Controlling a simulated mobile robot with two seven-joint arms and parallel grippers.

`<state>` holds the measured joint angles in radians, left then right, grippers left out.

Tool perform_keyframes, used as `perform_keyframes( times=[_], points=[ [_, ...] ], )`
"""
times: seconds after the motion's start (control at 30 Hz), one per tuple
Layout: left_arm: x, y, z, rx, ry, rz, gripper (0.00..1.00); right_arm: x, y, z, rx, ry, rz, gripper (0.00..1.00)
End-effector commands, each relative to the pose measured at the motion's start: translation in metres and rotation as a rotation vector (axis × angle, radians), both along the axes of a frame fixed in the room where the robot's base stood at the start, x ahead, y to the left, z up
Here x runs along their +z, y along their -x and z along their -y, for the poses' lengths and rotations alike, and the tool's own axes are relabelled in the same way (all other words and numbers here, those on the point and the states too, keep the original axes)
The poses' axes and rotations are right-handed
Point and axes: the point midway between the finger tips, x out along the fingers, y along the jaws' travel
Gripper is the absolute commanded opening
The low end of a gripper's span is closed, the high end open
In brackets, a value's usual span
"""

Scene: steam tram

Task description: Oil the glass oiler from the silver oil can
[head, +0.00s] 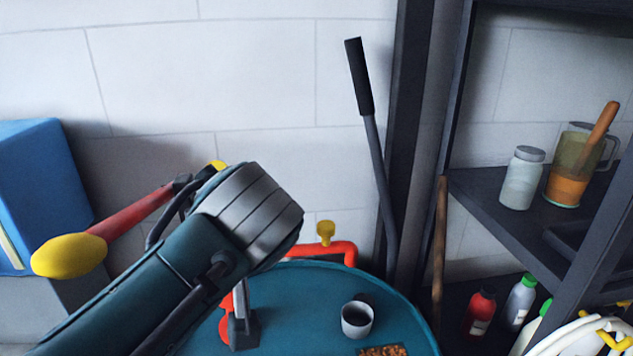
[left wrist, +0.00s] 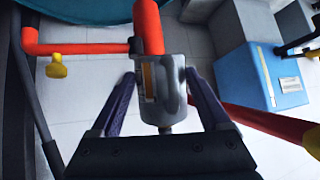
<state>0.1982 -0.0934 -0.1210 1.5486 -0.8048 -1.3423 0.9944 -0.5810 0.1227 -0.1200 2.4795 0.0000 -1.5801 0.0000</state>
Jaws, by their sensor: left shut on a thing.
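A silver can with an amber strip on its side (left wrist: 176,108), which looks like the oil can, sits between the fingers of my left gripper (left wrist: 160,76) in the left wrist view. The gripper is shut on it. An orange-red pipe end (left wrist: 149,25) shows just beyond the can; I cannot tell whether they touch. I cannot make out the glass oiler in either view. My right gripper is not in view.
A teal round top (head: 400,325) carries a grey cup (head: 357,320). Behind it run an orange-red pipe (head: 345,248) with a yellow knob (head: 325,231) and a tall black-handled lever (head: 360,78). A red bar with a yellow end (head: 68,255) and a blue box (head: 38,185) are left.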

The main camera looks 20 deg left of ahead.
Motion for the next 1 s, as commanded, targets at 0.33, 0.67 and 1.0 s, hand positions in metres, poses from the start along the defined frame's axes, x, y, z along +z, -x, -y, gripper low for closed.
perform_keyframes(
  times=[0.33,0.67,1.0],
  points=[
    [0.001,0.000,0.000,0.000,-0.001,0.002,0.00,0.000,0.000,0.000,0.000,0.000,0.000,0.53],
    [0.008,0.000,0.000,0.001,0.016,-0.017,0.00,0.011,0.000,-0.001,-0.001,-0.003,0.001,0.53],
    [0.015,0.001,0.001,0.000,0.049,-0.058,0.00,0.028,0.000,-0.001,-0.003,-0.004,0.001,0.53]
  ],
)
